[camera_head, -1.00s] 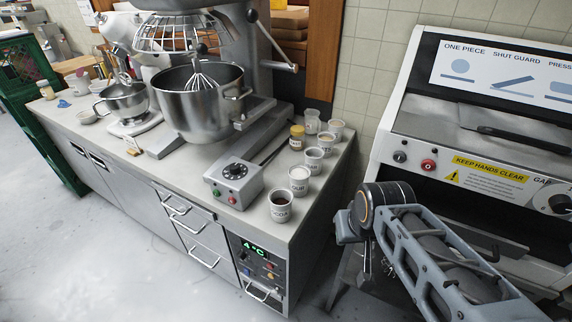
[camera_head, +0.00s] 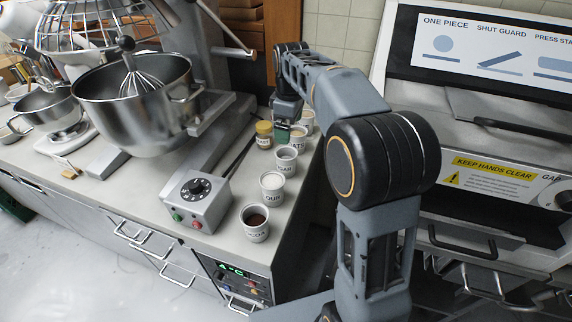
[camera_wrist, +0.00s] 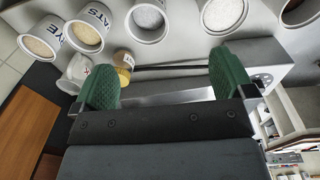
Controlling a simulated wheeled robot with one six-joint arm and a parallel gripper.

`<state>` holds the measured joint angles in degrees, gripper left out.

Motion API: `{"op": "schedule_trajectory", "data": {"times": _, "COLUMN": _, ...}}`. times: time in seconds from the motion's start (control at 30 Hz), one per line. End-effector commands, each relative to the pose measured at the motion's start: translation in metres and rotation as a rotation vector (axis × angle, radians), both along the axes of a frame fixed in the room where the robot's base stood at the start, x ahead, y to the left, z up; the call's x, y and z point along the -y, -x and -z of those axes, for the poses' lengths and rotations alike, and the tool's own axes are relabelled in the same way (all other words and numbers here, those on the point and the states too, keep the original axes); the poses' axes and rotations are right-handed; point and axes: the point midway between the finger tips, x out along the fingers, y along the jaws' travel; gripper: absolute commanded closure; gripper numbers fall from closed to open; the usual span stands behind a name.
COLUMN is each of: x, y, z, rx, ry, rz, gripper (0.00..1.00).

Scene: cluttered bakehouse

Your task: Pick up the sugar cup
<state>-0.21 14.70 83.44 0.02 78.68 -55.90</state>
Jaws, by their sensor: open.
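The sugar cup (camera_head: 286,161) is a small white cup on the counter, its label partly readable as "GAR". It is third from the front in a row of cups, between the flour cup (camera_head: 272,187) and the oats cup (camera_head: 299,139). In the wrist view the sugar cup (camera_wrist: 150,22) is at the top, cut by the edge, with pale grains inside. My gripper (camera_head: 283,132) is above the back of the row, beyond the sugar cup. In the wrist view its green fingers (camera_wrist: 165,80) are wide apart with nothing held; the sugar cup is outside them.
A cocoa cup (camera_head: 254,223) stands at the front of the row. The mixer (camera_head: 135,105) and control box (camera_head: 196,200) are left; the counter ends just right of the cups.

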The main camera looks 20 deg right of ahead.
Motion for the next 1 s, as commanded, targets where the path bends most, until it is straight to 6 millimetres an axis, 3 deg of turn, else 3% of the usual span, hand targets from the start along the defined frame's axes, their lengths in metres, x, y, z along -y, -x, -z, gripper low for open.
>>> {"op": "schedule_trajectory", "data": {"times": 0.1, "x": 0.0, "y": -0.024, "z": 0.008, "rx": -0.031, "ry": 0.004, "rz": -0.109, "gripper": 0.0}}
{"op": "schedule_trajectory", "data": {"times": 0.3, "x": 0.0, "y": -0.039, "z": 0.023, "rx": -0.056, "ry": 0.006, "rz": -0.202, "gripper": 0.0}}
{"op": "schedule_trajectory", "data": {"times": 0.7, "x": 0.0, "y": -0.04, "z": 0.087, "rx": -0.058, "ry": 0.006, "rz": -0.211, "gripper": 0.0}}
{"op": "schedule_trajectory", "data": {"times": 1.0, "x": 0.0, "y": -0.04, "z": 0.106, "rx": -0.058, "ry": 0.006, "rz": -0.21, "gripper": 0.0}}
